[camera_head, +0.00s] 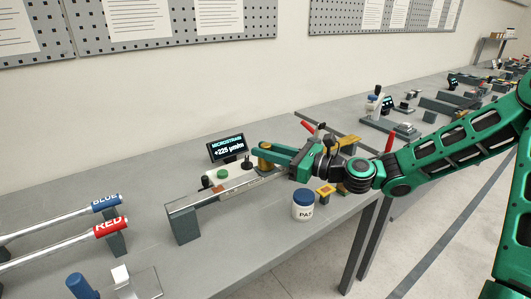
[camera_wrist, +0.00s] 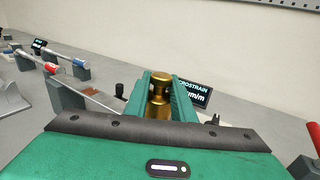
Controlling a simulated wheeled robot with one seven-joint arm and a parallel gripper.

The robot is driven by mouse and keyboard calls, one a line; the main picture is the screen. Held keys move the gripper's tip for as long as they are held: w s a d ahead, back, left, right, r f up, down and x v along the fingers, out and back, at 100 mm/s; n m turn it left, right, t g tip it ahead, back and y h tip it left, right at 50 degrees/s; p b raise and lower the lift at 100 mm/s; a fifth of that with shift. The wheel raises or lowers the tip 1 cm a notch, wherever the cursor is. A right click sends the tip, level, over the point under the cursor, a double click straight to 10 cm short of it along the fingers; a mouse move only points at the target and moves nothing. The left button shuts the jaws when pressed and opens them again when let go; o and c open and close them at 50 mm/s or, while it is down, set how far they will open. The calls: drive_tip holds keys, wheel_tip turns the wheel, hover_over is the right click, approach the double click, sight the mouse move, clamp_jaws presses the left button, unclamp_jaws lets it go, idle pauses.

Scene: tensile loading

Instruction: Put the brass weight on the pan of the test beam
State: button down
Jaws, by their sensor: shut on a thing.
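The brass weight (camera_wrist: 158,97) is gripped upright between the fingers of my gripper (camera_wrist: 160,82) in the wrist view. In the head view the weight (camera_head: 265,164) shows at the fingertips of my gripper (camera_head: 262,155), above or behind the metal test beam (camera_head: 215,195); I cannot tell if it touches anything. The beam runs from a grey support at the left to under my gripper, which hides its right part. A small yellow piece (camera_head: 326,189) shows below my wrist; I cannot tell whether it is the pan.
A display (camera_head: 228,148) reading +225 µm/m stands behind the beam, near a green button (camera_head: 222,174). A blue-lidded jar (camera_head: 303,206) stands in front. Blue (camera_head: 106,203) and red (camera_head: 110,227) labelled rods lie at left. Red handles stand near my arm.

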drive_tip(key=shift+f, duration=0.2)
drive_tip(key=c, duration=1.5)
unclamp_jaws()
drive_tip(key=shift+f, duration=0.1)
drive_tip(key=v, duration=1.2)
